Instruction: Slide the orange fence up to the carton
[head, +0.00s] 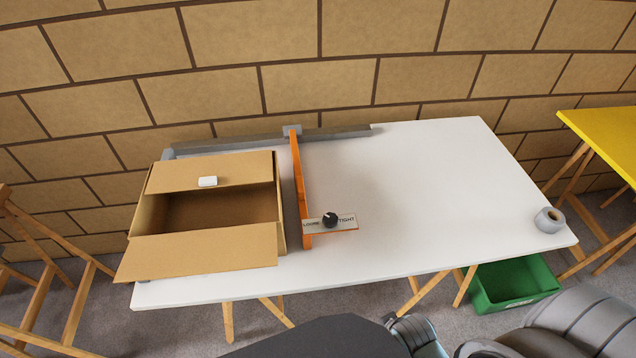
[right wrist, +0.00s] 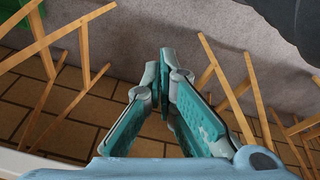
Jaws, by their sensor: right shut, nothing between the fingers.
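The orange fence (head: 301,190) stands on the white table, running from the grey rail (head: 350,131) at the back towards the front. Its front plate (head: 347,222) is marked LOOSE and TIGHT, with a black knob (head: 330,219) between the words; its exact setting is too small to tell. The open carton (head: 205,248) sits left of the fence, with a narrow shadowed gap between them. My right gripper (right wrist: 167,52) is shut and empty in the right wrist view, pointing over the floor and away from the fence. My left gripper is not in view.
A small white object (head: 208,181) lies on the carton's back flap. A roll of grey tape (head: 549,220) sits at the table's right corner. A green crate (head: 512,284) stands on the floor below.

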